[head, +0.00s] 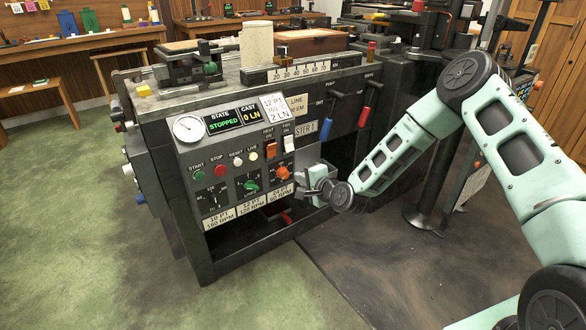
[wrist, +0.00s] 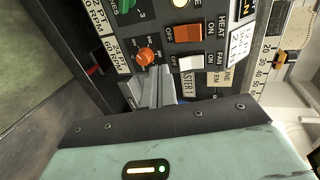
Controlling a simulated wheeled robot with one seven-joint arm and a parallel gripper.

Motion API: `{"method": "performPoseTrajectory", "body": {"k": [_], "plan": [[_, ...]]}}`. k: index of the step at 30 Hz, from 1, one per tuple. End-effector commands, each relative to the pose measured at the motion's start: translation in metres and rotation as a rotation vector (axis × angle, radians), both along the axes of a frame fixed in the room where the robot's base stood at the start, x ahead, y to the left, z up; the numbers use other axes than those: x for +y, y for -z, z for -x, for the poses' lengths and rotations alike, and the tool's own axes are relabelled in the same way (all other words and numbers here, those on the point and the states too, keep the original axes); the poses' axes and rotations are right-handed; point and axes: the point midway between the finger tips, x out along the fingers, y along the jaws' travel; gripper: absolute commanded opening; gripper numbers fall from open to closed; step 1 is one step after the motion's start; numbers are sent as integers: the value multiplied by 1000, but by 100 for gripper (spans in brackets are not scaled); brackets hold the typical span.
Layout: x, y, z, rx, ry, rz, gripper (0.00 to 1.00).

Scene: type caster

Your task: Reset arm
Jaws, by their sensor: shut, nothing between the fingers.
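My gripper (head: 302,194) is at the right part of the type caster's front panel, just below and right of the orange knob (head: 283,173). In the wrist view my gripper (wrist: 135,90) is shut with nothing visible between its fingers. The fingertips lie close to the orange knob (wrist: 146,56); I cannot tell whether they touch the panel. The type caster (head: 240,255) is a dark machine with a display reading STOPPED and 0 LN. The orange heat switch (head: 271,147) and white fan switch (head: 289,143) are above my gripper.
Levers with blue (head: 335,95) and red (head: 364,117) handles stick out right of the panel. A round stand base (head: 425,218) is on the floor behind my arm. Green floor (head: 90,240) lies open at left, and a dark mat (head: 350,265) in front.

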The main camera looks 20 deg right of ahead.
Motion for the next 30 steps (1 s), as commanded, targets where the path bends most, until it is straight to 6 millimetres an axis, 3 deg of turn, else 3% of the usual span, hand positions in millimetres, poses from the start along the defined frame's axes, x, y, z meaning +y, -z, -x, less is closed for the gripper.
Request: {"method": "performPoseTrajectory", "body": {"k": [5,8,11,15,21,26,30], "plan": [[8,-4,2,7,-27,23,0],[30,-16,12,34,-117,105,0],[64,-33,34,76,-267,244,0],[105,-59,83,140,-505,477,0],[136,-95,169,214,-820,789,0],[139,-125,246,262,-1056,1008,0],[128,-149,312,303,-1243,1159,0]]}}
